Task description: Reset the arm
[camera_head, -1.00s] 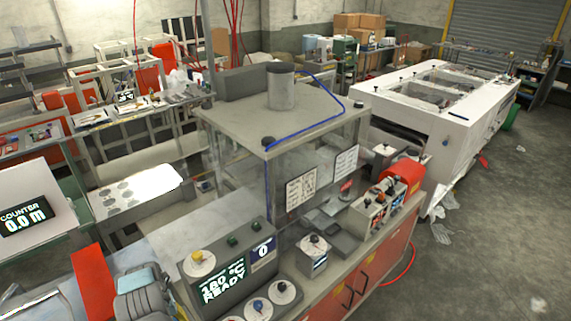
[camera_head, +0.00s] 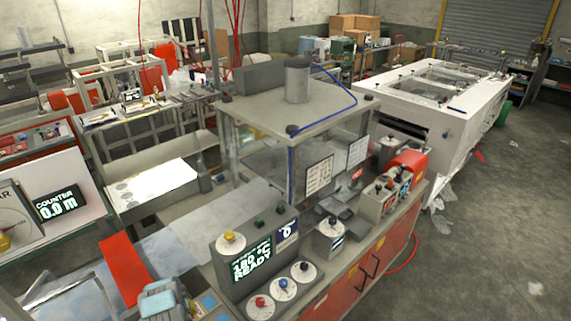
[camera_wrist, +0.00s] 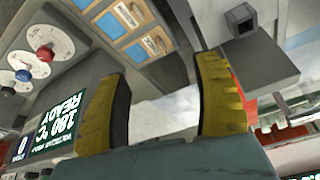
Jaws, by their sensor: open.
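My gripper shows in the wrist view (camera_wrist: 160,108), with two yellow ridged fingers spread wide apart and nothing between them. The control box with the "180 °C READY" display (camera_wrist: 62,118) is to the left of the fingers in that view, turned on its side. In the head view the same display (camera_head: 251,259) stands at the front of the bench. My gripper's fingers cannot be made out in the head view. A blue-grey part (camera_head: 163,300) at the bottom left looks like part of my arm.
A clear-walled enclosure (camera_head: 298,108) stands on the bench behind the control box. A counter panel reading 0.0 m (camera_head: 57,203) is at the left. A long white machine (camera_head: 450,110) stands at the back right. Open floor (camera_head: 480,260) lies at the right.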

